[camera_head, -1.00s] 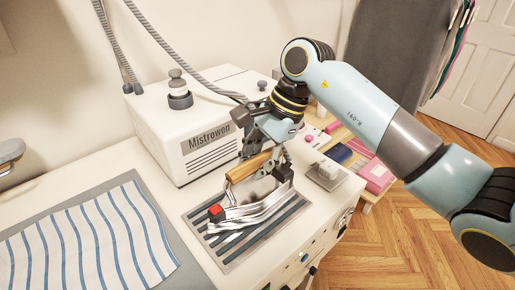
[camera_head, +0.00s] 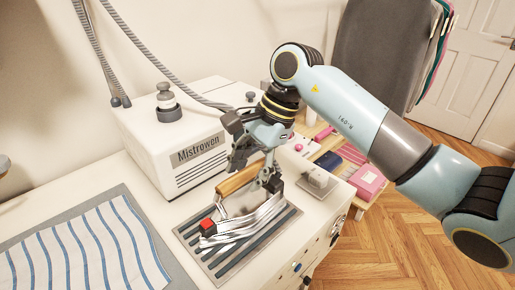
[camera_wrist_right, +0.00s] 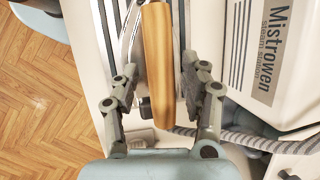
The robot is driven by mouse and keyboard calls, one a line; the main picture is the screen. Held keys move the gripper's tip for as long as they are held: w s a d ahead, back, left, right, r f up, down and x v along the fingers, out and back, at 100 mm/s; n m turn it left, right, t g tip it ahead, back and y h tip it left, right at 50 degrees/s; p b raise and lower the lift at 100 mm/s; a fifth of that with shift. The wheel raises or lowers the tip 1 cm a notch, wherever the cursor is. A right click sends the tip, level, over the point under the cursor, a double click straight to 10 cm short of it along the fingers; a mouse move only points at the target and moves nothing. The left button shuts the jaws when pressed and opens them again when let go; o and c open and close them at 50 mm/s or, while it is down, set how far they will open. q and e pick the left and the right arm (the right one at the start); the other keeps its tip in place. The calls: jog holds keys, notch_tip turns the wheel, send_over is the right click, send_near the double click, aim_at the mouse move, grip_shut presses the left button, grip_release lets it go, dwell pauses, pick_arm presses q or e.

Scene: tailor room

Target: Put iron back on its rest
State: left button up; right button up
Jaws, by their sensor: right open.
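The iron (camera_head: 252,216) has a metal body, a wooden handle and a red part at its near end. It lies on its rest (camera_head: 222,262), a metal plate with dark strips. My right gripper (camera_head: 253,170) is open above the iron, with one finger on each side of the handle. In the right wrist view, the wooden handle (camera_wrist_right: 158,60) runs between the open fingers (camera_wrist_right: 160,78), with gaps visible on both sides. The fingers hide part of the iron in the head view. My left gripper is not in view.
The white Mistrowen steam box (camera_head: 180,140) stands behind the rest, with grey hoses above it. A striped cloth (camera_head: 85,250) lies on the left of the table. A small pale block (camera_head: 318,182) is right of the rest. A shelf with pink boxes (camera_head: 367,182) is farther right.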

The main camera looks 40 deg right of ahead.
jog(key=b+v, duration=0.2)
jog(key=v, duration=0.9)
jog(key=shift+f, duration=0.1)
